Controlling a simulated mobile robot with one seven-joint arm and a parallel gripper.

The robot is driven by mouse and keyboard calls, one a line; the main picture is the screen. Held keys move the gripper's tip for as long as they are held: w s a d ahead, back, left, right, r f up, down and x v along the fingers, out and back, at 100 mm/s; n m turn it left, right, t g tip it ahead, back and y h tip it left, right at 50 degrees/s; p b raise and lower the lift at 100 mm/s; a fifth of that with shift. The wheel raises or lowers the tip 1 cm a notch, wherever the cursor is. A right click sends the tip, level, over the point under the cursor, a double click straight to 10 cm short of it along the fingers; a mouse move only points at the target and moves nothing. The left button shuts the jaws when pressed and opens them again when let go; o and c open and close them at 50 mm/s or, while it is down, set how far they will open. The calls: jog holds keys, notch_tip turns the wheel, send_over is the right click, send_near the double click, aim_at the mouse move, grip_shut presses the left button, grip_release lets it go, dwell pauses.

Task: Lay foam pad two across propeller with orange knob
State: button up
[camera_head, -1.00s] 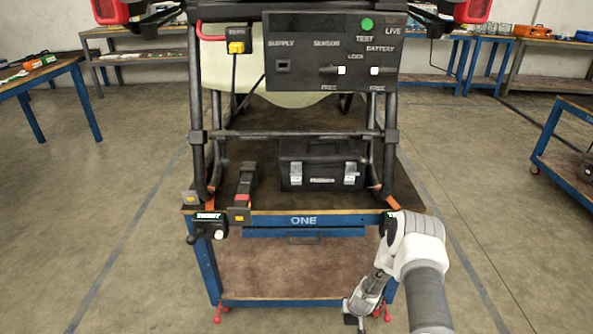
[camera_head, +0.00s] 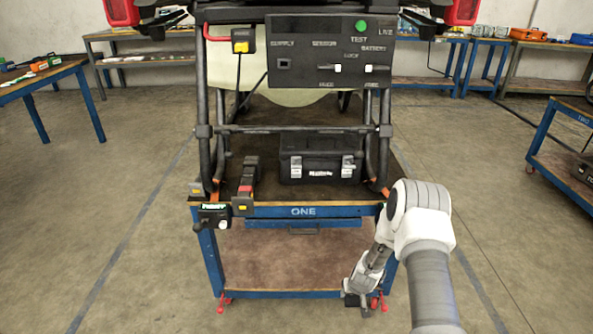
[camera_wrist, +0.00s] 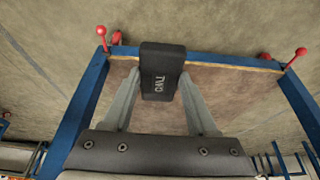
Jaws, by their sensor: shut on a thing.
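The black foam pad (camera_wrist: 162,72), marked TWO, is held upright between the two fingers of my gripper (camera_wrist: 160,88) in the wrist view. My gripper is shut on it. In the head view my gripper (camera_head: 358,298) hangs low, near the right front leg of the workbench. The spray drone (camera_head: 330,55) stands on that bench, with a black control panel facing me. Only its lower frame and parts of the arms at the top edge show. I see no propeller with an orange knob in these frames.
The blue-framed bench (camera_head: 303,211) marked ONE bears a black toolbox (camera_head: 320,160) and has a lower shelf (camera_head: 290,268) that looks bare. Another bench (camera_head: 566,150) stands at right, and a table (camera_head: 40,78) at left. Open floor lies on both sides.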

notch_tip(320, 180, up, 15)
jog(key=a, duration=0.2)
jog(key=w+a+p+v, duration=0.1)
jog(key=a+p+v, duration=0.1)
jog(key=p+v, duration=2.2)
jog(key=shift+w+p+v, duration=0.3)
jog(key=shift+p+v, duration=0.1)
jog(key=shift+v, duration=7.15)
